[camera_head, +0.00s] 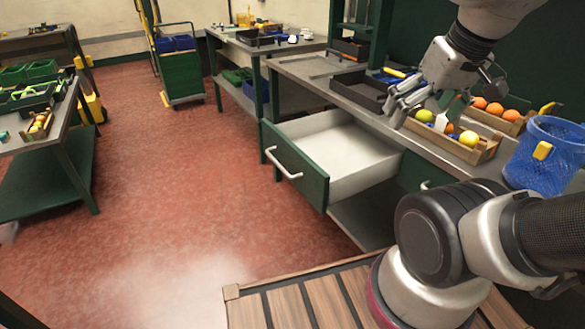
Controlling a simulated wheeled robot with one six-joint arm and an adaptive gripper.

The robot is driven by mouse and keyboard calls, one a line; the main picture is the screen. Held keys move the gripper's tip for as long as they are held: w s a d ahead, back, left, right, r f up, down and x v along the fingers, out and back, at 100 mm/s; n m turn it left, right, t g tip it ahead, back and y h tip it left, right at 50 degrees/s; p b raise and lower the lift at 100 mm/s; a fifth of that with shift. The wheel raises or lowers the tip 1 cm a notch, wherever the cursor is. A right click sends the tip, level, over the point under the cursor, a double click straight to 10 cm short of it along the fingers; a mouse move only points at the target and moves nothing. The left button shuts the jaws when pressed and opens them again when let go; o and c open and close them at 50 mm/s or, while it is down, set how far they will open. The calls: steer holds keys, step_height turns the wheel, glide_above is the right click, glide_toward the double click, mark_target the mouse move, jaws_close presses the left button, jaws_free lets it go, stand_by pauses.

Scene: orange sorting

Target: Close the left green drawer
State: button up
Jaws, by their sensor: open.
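The left green drawer (296,176) is pulled out from under the grey workbench. Its white inside is empty as far as it shows, and a pale bar handle (284,165) runs across its front. My gripper (392,108) is open, above the workbench's front edge, up and to the right of the drawer. It appears empty and apart from the drawer and its handle.
Wooden crates of oranges and yellow-green fruit (466,141) stand on the workbench (315,72), beside a blue mesh basket (545,153). A dark tray (358,92) lies behind my gripper. Red floor (190,200) is clear left of the drawer. A slatted wooden surface (290,305) lies in front.

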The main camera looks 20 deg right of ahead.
steer(key=shift+w+a, duration=0.1)
steer(key=shift+a, duration=0.2)
steer(key=c, duration=0.3)
steer(key=w+a+f+n+g, duration=0.1)
steer(key=a+f+n, duration=0.1)
steer(key=a+f, duration=0.1)
steer(key=w+a+f+n+g, duration=0.2)
steer(key=a, duration=0.1)
steer(key=w+a+f+n+g+h, duration=0.1)
steer(key=w+a+f, duration=0.1)
steer(key=a+f, duration=0.1)
steer(key=shift+w+a+f+n+g, duration=0.25)
steer(key=shift+f+n+g, duration=0.1)
steer(key=shift+n+g, duration=0.05)
jaws_close()
steer(key=w+a+f+n+t+h, duration=0.1)
steer(key=w+a+f+n+h, duration=0.25)
steer(key=a+f+n, duration=0.35)
steer(key=w+a+f+n+h, duration=0.3)
steer(key=a+f+n+h, duration=0.15)
steer(key=a+f, duration=0.4)
steer(key=n+t, duration=0.2)
steer(key=n, duration=0.2)
glide_toward(312, 196)
step_height(312, 196, down, 2)
steer(key=shift+w+d+f, duration=0.15)
steer(key=shift+d, duration=0.7)
steer(key=shift+w+d+f, duration=0.2)
steer(key=shift+d, duration=0.6)
